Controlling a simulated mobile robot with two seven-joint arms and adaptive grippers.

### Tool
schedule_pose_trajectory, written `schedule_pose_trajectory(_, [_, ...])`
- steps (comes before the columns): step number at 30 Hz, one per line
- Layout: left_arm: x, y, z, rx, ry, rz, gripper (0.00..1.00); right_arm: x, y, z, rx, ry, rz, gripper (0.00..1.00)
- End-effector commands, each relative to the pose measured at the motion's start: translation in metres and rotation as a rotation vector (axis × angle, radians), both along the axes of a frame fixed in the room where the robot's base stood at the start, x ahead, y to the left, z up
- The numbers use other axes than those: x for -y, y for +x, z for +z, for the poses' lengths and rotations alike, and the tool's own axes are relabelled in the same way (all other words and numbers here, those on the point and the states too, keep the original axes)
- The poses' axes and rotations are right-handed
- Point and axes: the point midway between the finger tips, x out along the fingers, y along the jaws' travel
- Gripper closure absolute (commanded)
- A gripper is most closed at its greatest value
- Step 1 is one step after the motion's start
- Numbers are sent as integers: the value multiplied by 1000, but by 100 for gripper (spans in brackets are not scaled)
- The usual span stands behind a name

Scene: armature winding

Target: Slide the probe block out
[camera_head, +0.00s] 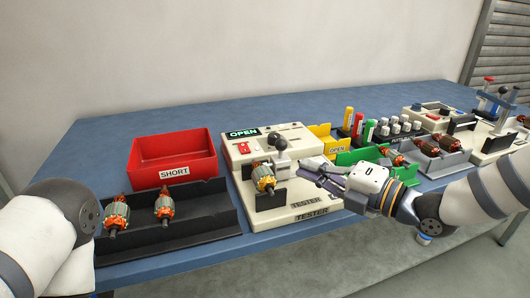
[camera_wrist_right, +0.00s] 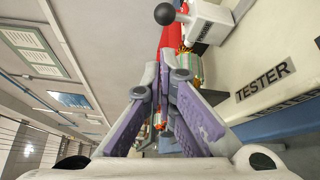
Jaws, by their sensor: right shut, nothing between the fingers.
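The probe block (camera_head: 283,161) is a light block with a dark ball knob, on the tester (camera_head: 300,207) beside the armature (camera_head: 263,178) in its cradle. In the right wrist view the block (camera_wrist_right: 208,24) shows at the top with its black knob pointing left. My right gripper (camera_head: 308,170) is just right of the block in the head view, low over the tester. Its purple-padded fingers (camera_wrist_right: 162,88) are shut with nothing between them. The fingers look apart from the block, but the exact gap is hard to tell. My left gripper is out of view; only its arm shows.
A red SHORT bin (camera_head: 174,160) stands behind a black tray (camera_head: 185,230) holding two armatures. The tester display (camera_head: 243,133) reads OPEN. Yellow (camera_head: 325,138) and green (camera_head: 352,157) bins and a grey tray of armatures (camera_head: 446,164) lie right. The back left table is clear.

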Motion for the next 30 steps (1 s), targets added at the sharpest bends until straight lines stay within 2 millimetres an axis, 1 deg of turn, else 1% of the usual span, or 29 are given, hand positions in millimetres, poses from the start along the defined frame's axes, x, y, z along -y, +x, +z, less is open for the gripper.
schedule_pose_trajectory(7, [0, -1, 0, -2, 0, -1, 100, 0, 0, -1, -2, 1, 0, 100])
schedule_pose_trajectory(10, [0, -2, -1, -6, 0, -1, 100, -4, 3, -2, -4, 0, 0, 100])
schedule_pose_trajectory(14, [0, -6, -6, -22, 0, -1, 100, -20, 17, -6, -8, 1, 2, 100])
schedule_pose_trajectory(18, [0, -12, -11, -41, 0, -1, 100, -42, 37, -10, -9, 0, 0, 100])
schedule_pose_trajectory(22, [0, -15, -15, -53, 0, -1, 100, -59, 52, -10, -9, 1, 1, 100])
schedule_pose_trajectory(25, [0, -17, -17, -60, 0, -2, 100, -68, 61, -10, -8, 0, 0, 100])
schedule_pose_trajectory(30, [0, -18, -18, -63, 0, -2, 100, -75, 66, -8, -6, 1, -1, 100])
